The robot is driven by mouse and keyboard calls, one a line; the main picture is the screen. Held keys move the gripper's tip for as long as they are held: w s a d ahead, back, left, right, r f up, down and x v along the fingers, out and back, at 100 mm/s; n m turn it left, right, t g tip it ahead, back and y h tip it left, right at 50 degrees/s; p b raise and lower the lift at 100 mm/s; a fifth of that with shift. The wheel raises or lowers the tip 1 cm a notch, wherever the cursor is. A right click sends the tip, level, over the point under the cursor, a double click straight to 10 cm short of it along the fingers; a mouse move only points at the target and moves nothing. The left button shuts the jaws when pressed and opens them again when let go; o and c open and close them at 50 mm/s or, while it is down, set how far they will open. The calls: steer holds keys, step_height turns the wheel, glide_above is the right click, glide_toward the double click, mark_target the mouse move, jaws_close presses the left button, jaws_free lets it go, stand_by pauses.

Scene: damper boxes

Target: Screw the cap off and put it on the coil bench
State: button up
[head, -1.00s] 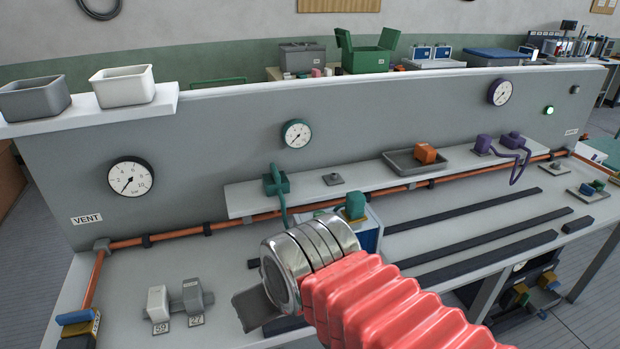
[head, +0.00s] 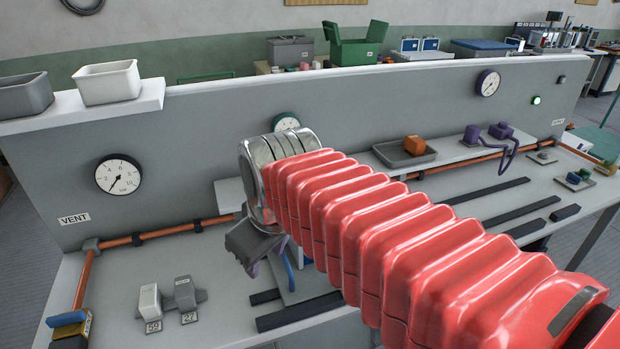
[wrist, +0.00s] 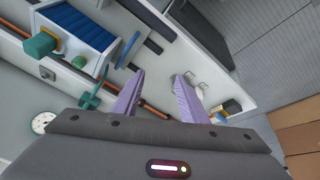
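In the wrist view, a white box with blue fins (wrist: 78,25) stands on the bench. A teal cap (wrist: 40,46) with a yellow collar sticks out of its side, and a blue disc (wrist: 128,50) is beside it. My gripper (wrist: 159,75) has two purple fingers spread wide, with nothing between them. They are to the right of the box and apart from the cap. In the head view my gripper (head: 253,268) points down over the bench, partly hidden by my wrist. My red arm hides most of the box there. I cannot tell which surface is the coil bench.
An orange pipe (head: 160,233) runs along the back panel. Two small blocks, white (head: 150,301) and grey (head: 185,292), stand at front left. A tray (head: 388,154) with an orange block (head: 415,145) is on the shelf. Dark rails (head: 485,190) lie on the right of the bench.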

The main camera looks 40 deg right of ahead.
steer(key=w+d+f+n+g, duration=0.1)
steer(key=w+d+n, duration=0.3)
steer(key=w+d, duration=0.2)
steer(key=w+d+f+n+g, duration=0.1)
steer(key=w+d+n, duration=0.3)
steer(key=d, duration=0.5)
steer(key=w+d+n+g, duration=0.2)
steer(key=w+d+n, duration=0.2)
steer(key=w+d, duration=0.3)
steer(key=shift+w+d+f, duration=0.2)
steer(key=shift+w, duration=0.25)
steer(key=shift+w+d+f, duration=0.2)
steer(key=shift+w, duration=0.25)
steer(key=shift+f, duration=0.2)
steer(key=shift+f, duration=4.3)
